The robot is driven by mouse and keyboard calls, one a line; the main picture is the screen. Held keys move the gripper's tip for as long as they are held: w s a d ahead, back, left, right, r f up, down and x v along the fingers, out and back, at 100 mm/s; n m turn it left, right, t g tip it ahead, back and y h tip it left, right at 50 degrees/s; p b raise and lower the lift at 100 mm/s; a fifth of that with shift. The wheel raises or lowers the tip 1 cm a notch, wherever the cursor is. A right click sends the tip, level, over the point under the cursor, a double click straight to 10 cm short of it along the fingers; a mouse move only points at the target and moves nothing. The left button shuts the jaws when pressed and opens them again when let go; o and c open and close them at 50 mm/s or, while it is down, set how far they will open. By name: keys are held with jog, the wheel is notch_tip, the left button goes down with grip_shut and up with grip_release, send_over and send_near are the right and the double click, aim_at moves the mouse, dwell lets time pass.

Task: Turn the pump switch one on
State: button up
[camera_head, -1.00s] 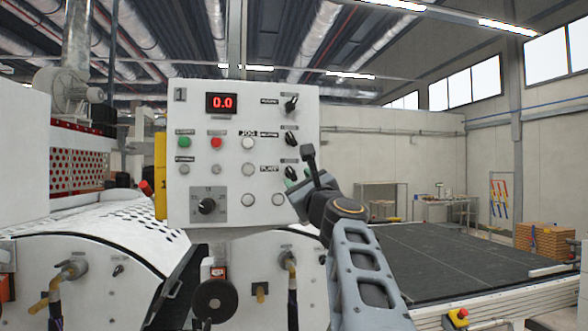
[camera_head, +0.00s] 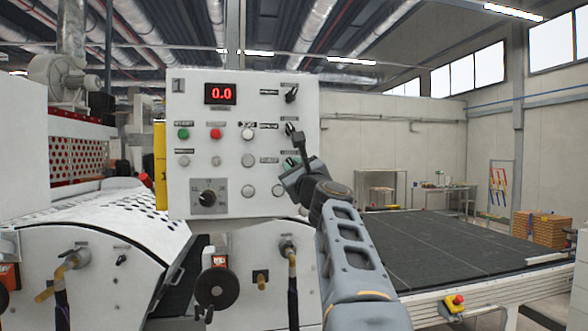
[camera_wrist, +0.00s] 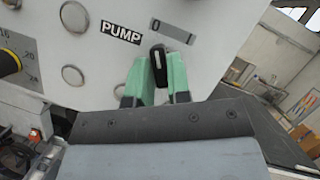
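The pump switch (camera_wrist: 157,66) is a small black knob with a white mark. It sits on the white control panel (camera_head: 225,128), beside a "PUMP" label and under a plate marked 0 and, blurred, another mark. My gripper (camera_wrist: 159,78) has its two green fingers on either side of the knob, at the panel face. A narrow space lies between the fingers, nearly filled by the knob, and I cannot see firm contact. In the head view my gripper (camera_head: 291,176) covers the switch. I cannot tell the knob's exact setting.
Two more black knobs stand above, the top one (camera_head: 291,95) clear of my arm. Green (camera_head: 183,133) and red (camera_head: 216,133) buttons and a red 0.0 display (camera_head: 220,94) are on the panel's left. A dark conveyor (camera_head: 450,240) lies right.

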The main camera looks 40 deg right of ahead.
grip_shut()
jog(key=shift+m, duration=0.3)
jog(key=m+h+b, duration=0.2)
jog(key=m, duration=0.3)
jog(key=m+g+h+b, duration=0.1)
jog(key=m+h+b, duration=0.1)
jog(key=m, duration=0.3)
jog(key=shift+w+a+f+g+h, duration=0.15)
jog(key=shift+g+h, duration=0.15)
jog(key=shift+h, duration=0.5)
jog(key=shift+m, duration=0.4)
jog(key=shift+m+h+b, duration=0.3)
jog(key=shift+m+h, duration=0.1)
jog(key=shift+m, duration=0.2)
jog(key=shift+a+m+g+h+b, duration=0.1)
jog(key=shift+m+g+h, duration=0.2)
jog(key=shift+m, duration=0.45)
jog(key=shift+d+m+g+h+b, duration=0.1)
jog(key=shift+m+g+h, duration=0.15)
jog(key=shift+m+g, duration=0.4)
jog(key=shift+a+m+g+h+b, duration=0.15)
jog(key=shift+m+h, duration=0.1)
jog(key=shift+m, duration=0.95)
